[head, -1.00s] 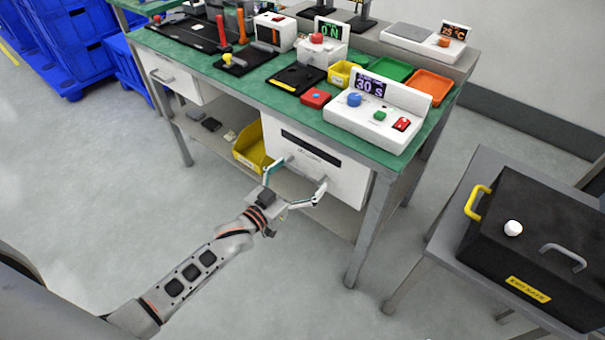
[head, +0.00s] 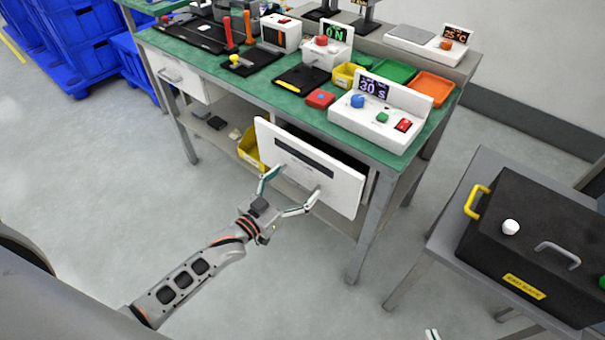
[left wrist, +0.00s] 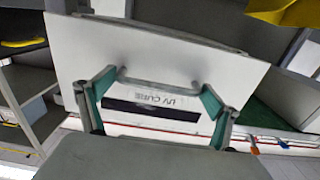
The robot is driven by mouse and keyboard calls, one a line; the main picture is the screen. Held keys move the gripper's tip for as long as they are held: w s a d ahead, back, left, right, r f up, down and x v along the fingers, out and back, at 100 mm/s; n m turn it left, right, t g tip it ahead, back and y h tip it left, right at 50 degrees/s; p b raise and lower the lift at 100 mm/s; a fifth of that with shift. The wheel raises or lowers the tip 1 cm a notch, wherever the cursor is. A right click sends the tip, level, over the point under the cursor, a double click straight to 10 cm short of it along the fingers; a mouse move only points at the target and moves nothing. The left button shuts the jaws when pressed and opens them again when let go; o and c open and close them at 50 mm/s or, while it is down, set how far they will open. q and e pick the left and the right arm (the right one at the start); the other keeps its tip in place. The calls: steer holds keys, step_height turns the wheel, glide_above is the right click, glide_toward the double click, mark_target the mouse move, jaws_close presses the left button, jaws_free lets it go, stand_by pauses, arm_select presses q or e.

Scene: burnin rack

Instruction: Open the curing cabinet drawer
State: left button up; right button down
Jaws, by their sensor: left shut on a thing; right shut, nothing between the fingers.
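The curing cabinet drawer (head: 338,192) has a white front with a dark strip and stands out from under the green bench, with a dark gap behind its top edge. In the left wrist view its front (left wrist: 82,48) shows an upside-down "UV CURE" label. My left gripper (head: 290,193) is at the front with its fingers around the grey handle (left wrist: 160,89), one finger at each end, and is shut on it. The drawer's inside is mostly hidden. Only a fingertip of my right gripper (head: 432,334) shows at the bottom edge, away from the drawer.
The green bench top (head: 215,75) carries several devices, including a white timer box (head: 378,122) above the drawer. A yellow bin (head: 249,150) sits on the shelf left of the drawer. A black box (head: 540,225) stands on a side table at right. The floor in front is clear.

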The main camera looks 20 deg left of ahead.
arm_select(q)
steer(key=p+v, duration=0.4)
steer(key=v, duration=1.5)
steer(key=shift+d+p, duration=0.15)
steer(key=shift+p, duration=0.25)
arm_select(e)
steer(key=shift+s+a+r, duration=0.25)
steer(key=shift+s+r, duration=0.5)
steer(key=shift+r, duration=0.05)
arm_select(q)
steer(key=shift+r, duration=0.1)
arm_select(e)
steer(key=shift+s, duration=0.2)
arm_select(q)
steer(key=o, duration=1.3)
steer(key=shift+c, duration=0.2)
steer(key=v, duration=1.2)
arm_select(e)
steer(key=shift+w+d+r, duration=0.1)
steer(key=shift+w, duration=0.15)
